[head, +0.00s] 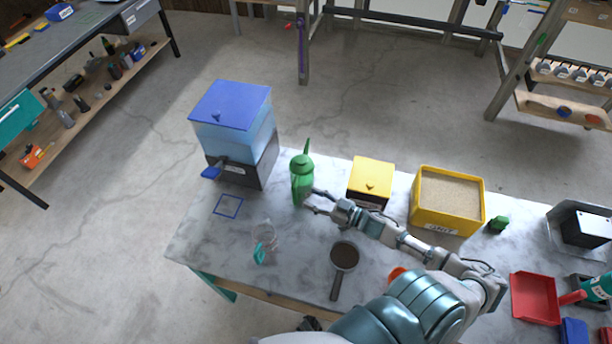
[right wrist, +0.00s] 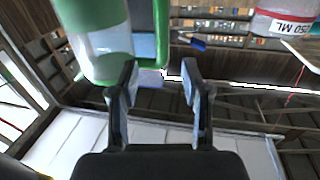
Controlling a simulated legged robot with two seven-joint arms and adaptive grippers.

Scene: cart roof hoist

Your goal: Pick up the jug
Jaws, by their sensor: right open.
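The green jug (head: 302,180) stands upright on the marble-topped table, with a pointed spout on top. In the right wrist view the jug (right wrist: 98,45) shows a clear band between green parts, and its green handle (right wrist: 161,35) is in line with the gap between my fingers. My right gripper (head: 314,203) is open just to the right of the jug's lower part in the head view. In the right wrist view its fingers (right wrist: 160,82) are apart with nothing clearly gripped; I cannot tell whether they touch the handle. My left gripper is not in view.
A blue-lidded water tank (head: 235,135) stands behind left. A clear cup with a teal handle (head: 265,243) and a dark-filled scoop (head: 344,256) lie in front. A yellow box (head: 371,176) and grit bin (head: 447,222) stand right. A blue square outline (head: 228,206) is empty.

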